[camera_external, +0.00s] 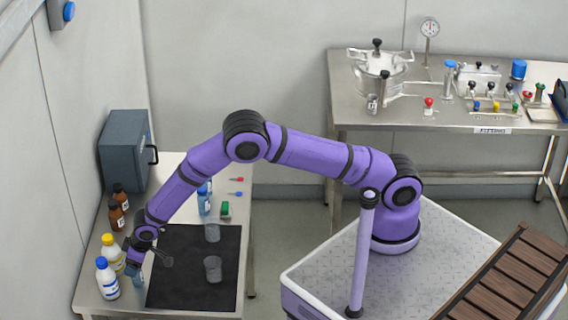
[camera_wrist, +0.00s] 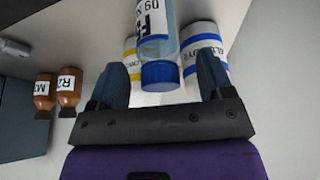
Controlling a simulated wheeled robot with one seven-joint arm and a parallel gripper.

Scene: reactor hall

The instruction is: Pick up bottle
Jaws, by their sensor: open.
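A clear, bluish bottle (camera_wrist: 172,45) with a blue cap and a white label fills the middle of the wrist view. In the external view, a small bluish part of this bottle (camera_external: 138,279) shows below my gripper; the rest is hidden. My gripper (camera_wrist: 160,80) is open, with one finger on each side of the blue cap in the wrist view. Gaps show between cap and fingers. My gripper also shows in the external view (camera_external: 150,256), low over the left table. A second bluish bottle (camera_external: 204,204) stands farther back, partly behind my arm.
White bottles with a yellow cap (camera_external: 111,256) and a blue cap (camera_external: 106,281) stand close by on the left. Brown bottles (camera_external: 117,214) and a grey box (camera_external: 126,150) stand behind. A black mat (camera_external: 185,295) holds two clear beakers (camera_external: 212,269).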

